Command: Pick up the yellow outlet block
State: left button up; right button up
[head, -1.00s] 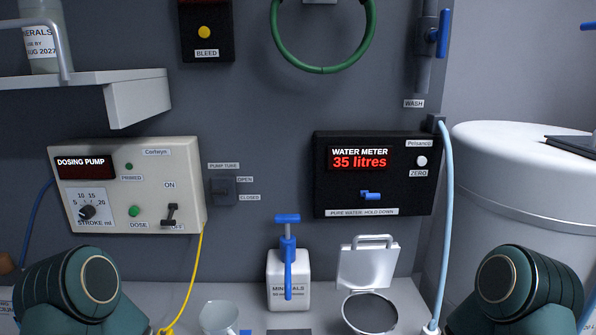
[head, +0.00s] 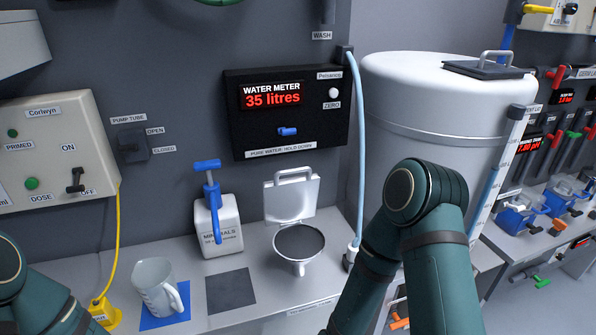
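The yellow outlet block (head: 104,315) is at the lower left of the head view, on the counter at the end of a yellow cable that runs up to the dosing pump box. Its lower part is close to the bottom edge of the view. My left arm shows at the lower left corner, to the left of the block, and its gripper is out of view. My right arm comes down through the lower middle right, and its gripper is below the frame.
A clear jug (head: 158,285) stands on a blue mat (head: 165,318) just right of the block. A dark square mat (head: 231,291), a white minerals bottle (head: 218,226) and an open-lidded funnel (head: 299,245) follow to the right. A large white tank (head: 430,110) stands beyond.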

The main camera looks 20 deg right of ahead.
aim_at(102, 311)
jog(key=u, duration=1)
